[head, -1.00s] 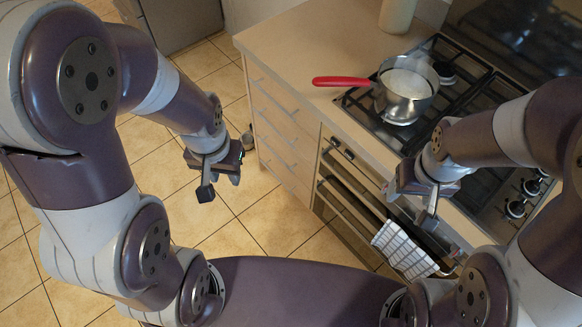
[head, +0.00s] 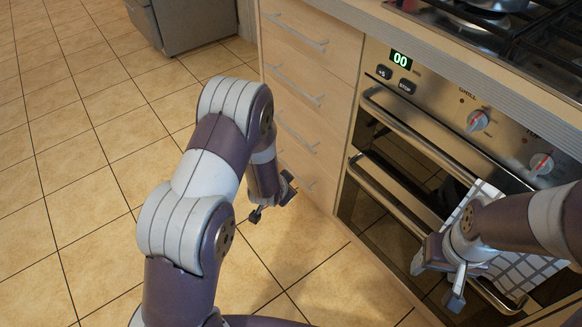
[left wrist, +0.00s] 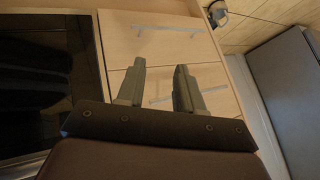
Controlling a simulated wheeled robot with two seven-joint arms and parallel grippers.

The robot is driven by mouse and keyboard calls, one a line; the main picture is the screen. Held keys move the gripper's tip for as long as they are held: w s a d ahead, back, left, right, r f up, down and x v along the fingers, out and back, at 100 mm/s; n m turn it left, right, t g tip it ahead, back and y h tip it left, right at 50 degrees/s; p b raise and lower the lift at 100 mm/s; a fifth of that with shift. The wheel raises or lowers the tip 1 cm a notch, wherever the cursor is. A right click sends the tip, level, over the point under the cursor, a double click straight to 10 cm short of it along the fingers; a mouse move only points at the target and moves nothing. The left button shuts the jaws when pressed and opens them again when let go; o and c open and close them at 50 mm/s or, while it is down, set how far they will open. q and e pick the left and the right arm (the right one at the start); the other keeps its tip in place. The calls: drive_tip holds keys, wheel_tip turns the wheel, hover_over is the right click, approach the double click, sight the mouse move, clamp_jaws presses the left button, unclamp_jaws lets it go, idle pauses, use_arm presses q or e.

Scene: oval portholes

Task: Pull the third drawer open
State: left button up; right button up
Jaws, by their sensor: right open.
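The light wood drawer stack stands left of the oven in the head view. The third drawer from the top (head: 285,147) is closed, with a horizontal bar handle (head: 297,132). My left gripper (head: 272,203) is in front of the lower drawers, partly hidden by its own arm. The left wrist view shows its two fingers (left wrist: 160,85) apart and empty. A drawer handle (left wrist: 160,99) runs behind them, seemingly the third drawer's; I cannot tell the distance. Another handle (left wrist: 168,29) lies farther up there. My right gripper (head: 450,280) is open in front of the oven.
The oven (head: 385,175) stands right of the drawers, with a checked towel (head: 515,272) over its rail. A pot (head: 497,4) is on the hob above. A grey appliance (head: 185,22) stands at the back. The tiled floor (head: 80,150) at left is clear.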

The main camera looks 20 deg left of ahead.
use_arm(q)
drive_tip(key=w+f+m+t+b, duration=0.25)
drive_tip(key=w+f+b, duration=0.2)
drive_tip(key=f, duration=0.55)
drive_tip(key=m+t+y+b, duration=0.25)
drive_tip(key=m+t, duration=0.35)
drive_tip(key=t, duration=0.3)
approach(291, 131)
drive_tip(key=b+x, duration=0.2)
drive_tip(key=x, duration=0.1)
drive_tip(key=b+x, duration=0.2)
drive_tip(key=x, duration=0.2)
drive_tip(key=b+x, duration=0.3)
drive_tip(key=shift+w+a+f, duration=0.15)
drive_tip(key=shift+w+f, duration=0.1)
drive_tip(key=shift+w, duration=0.05)
clamp_jaws()
use_arm(e)
wheel_tip(291, 131, down, 19)
